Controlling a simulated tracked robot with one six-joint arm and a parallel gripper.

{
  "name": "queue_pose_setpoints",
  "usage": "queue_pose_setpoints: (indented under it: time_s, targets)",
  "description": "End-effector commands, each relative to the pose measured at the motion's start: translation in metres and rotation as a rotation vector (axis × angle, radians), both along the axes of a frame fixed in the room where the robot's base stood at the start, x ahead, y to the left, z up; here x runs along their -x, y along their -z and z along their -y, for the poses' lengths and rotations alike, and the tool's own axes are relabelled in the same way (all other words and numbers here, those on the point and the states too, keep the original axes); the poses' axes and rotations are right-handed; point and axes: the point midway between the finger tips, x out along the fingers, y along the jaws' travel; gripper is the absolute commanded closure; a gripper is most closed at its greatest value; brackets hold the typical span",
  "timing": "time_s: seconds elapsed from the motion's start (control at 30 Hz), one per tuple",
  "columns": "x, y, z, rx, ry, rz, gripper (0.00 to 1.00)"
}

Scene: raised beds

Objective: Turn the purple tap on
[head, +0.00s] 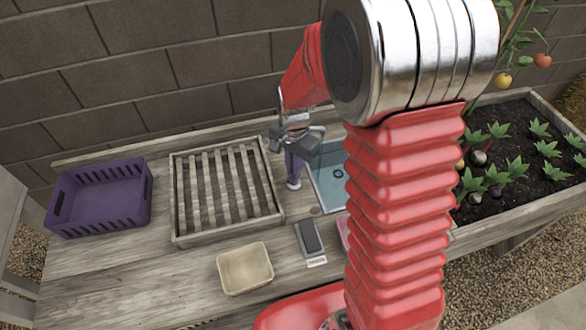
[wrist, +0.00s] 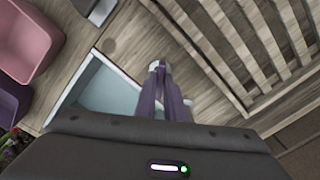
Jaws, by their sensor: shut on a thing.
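The purple tap (head: 293,170) stands on the wooden bench between the slatted rack and the blue sink basin (head: 329,172). My gripper (head: 295,138) is at the top of the tap and shut on it; the jaws hide the part they hold. In the wrist view the purple tap (wrist: 163,92) rises from the bench into the dark gripper body, with a pale grey end at its far side. How far the tap's handle is turned cannot be told.
A slatted wooden rack (head: 178,216) and a purple crate (head: 98,197) stand left of the tap. A cream bowl (head: 245,268) and a dark block (head: 310,237) with a label lie in front. A raised bed of plants (head: 515,165) is at the right. A block wall (head: 150,70) stands behind.

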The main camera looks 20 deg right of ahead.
Motion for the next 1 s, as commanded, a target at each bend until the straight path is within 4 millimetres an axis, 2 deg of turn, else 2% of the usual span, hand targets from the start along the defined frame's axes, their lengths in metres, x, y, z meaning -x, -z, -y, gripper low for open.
queue_pose_setpoints:
  time_s: [0.7,1.0]
  targets:
    - [-0.0028,-0.0012,0.0023,0.004,-0.672,0.007,1.00]
    - [-0.0033,-0.0015,0.0023,0.005,-0.877,0.008,1.00]
